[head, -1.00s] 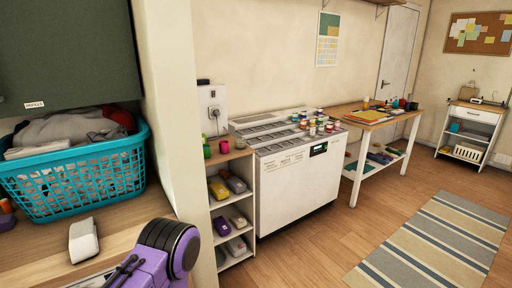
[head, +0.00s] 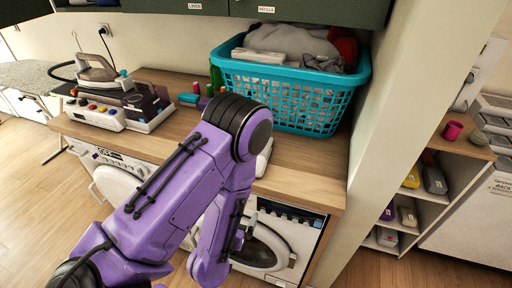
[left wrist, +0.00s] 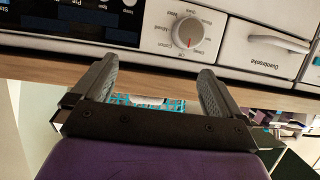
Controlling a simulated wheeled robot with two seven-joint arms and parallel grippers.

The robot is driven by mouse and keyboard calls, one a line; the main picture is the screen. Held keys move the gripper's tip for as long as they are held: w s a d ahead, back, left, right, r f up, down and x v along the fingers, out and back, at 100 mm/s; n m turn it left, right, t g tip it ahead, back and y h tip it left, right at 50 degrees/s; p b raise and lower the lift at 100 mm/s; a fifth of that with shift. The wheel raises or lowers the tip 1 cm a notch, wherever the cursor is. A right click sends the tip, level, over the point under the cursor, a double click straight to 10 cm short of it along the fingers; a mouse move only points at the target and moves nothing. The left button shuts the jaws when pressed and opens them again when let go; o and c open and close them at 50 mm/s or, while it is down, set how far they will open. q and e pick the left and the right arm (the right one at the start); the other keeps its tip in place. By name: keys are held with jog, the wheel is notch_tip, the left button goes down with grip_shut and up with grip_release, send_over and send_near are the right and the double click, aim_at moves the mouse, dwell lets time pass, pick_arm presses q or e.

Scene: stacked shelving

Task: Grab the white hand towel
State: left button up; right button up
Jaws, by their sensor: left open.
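A folded white cloth (head: 258,56), which looks like the hand towel, lies at the left front of the teal laundry basket (head: 285,98), beside a grey cloth. The basket stands on the wooden counter. A small white item (head: 264,158) on the counter in front of it is mostly hidden by my left arm. My left gripper (left wrist: 157,68) is open and empty in the left wrist view, in front of the washing machine and below the counter edge. A bit of teal basket (left wrist: 172,104) shows between its fingers. In the head view my arm largely hides the gripper. My right gripper is not in view.
Dark cabinets (head: 200,8) hang above the basket. A wall end (head: 405,110) rises right of it. Washing machines (head: 272,240) sit beneath the counter (head: 310,170).

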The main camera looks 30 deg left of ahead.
pick_arm(q)
notch_tip(320, 180, up, 9)
jog(key=w+t+y, duration=0.1)
jog(key=w+t, duration=0.1)
jog(key=t, duration=0.1)
jog(key=shift+t+y, duration=0.3)
jog(key=shift+t, duration=0.2)
jog(key=b+x, duration=0.2)
jog(key=x, duration=0.9)
jog(key=shift+w+d+r, duration=0.1)
jog(key=shift+w, duration=0.2)
jog(key=shift+c, duration=0.3)
jog(key=c, duration=0.8)
